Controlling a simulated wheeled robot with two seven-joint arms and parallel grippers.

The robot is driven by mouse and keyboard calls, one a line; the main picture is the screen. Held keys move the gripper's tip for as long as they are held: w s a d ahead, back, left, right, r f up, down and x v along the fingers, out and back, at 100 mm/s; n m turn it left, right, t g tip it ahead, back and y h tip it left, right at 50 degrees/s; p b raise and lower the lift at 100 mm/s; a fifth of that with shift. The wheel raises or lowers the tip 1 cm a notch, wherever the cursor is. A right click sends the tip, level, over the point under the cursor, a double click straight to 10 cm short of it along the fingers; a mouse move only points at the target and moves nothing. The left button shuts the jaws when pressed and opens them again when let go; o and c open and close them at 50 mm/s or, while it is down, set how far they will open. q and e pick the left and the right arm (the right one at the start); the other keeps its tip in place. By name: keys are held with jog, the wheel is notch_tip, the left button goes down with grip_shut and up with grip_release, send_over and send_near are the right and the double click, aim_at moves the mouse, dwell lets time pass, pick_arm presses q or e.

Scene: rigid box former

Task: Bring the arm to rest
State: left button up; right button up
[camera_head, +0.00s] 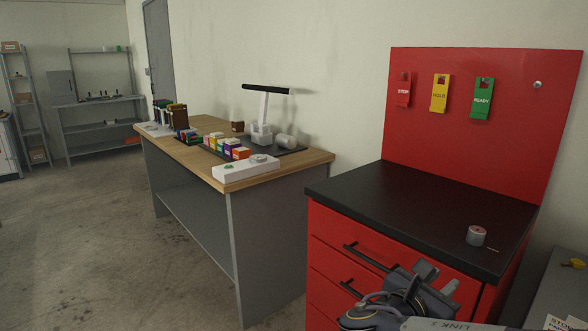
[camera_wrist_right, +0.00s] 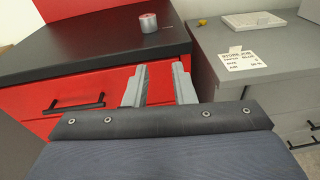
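My right gripper (camera_head: 428,279) is low at the right in the head view, in front of the red drawer cabinet (camera_head: 333,231). Its two grey fingers also show in the right wrist view (camera_wrist_right: 159,80). They are apart with nothing between them, so it is open and empty. Part of my right arm shows below it at the bottom edge. My left gripper and left arm are not in view.
The cabinet's black top (camera_head: 420,205) carries a tape roll (camera_head: 476,235) near its front right. A grey cabinet (camera_wrist_right: 240,69) with a paper label stands to the right. A wooden-topped workbench (camera_head: 319,158) with several items is at left. The floor (camera_head: 95,235) is clear.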

jog(key=s+d+f+m+g+y, duration=0.2)
jog(key=s+d+f+m+g, duration=0.1)
jog(key=s+f+m, duration=0.25)
jog(key=s+d+f+m+g+y, duration=0.3)
jog(key=s+d+f+m+g, duration=0.1)
jog(key=s, duration=0.2)
jog(key=s+a+f+m+y, duration=0.5)
jog(key=s+a+m+y, duration=0.45)
jog(key=m, duration=0.25)
notch_tip(320, 180, up, 18)
jog(key=a+m+t+y+p, duration=0.2)
jog(key=m+p, duration=0.3)
jog(key=p, duration=1.1)
jog(key=shift+s+a+f, duration=0.15)
jog(key=shift+a+f, duration=0.05)
jog(key=shift+a, duration=0.1)
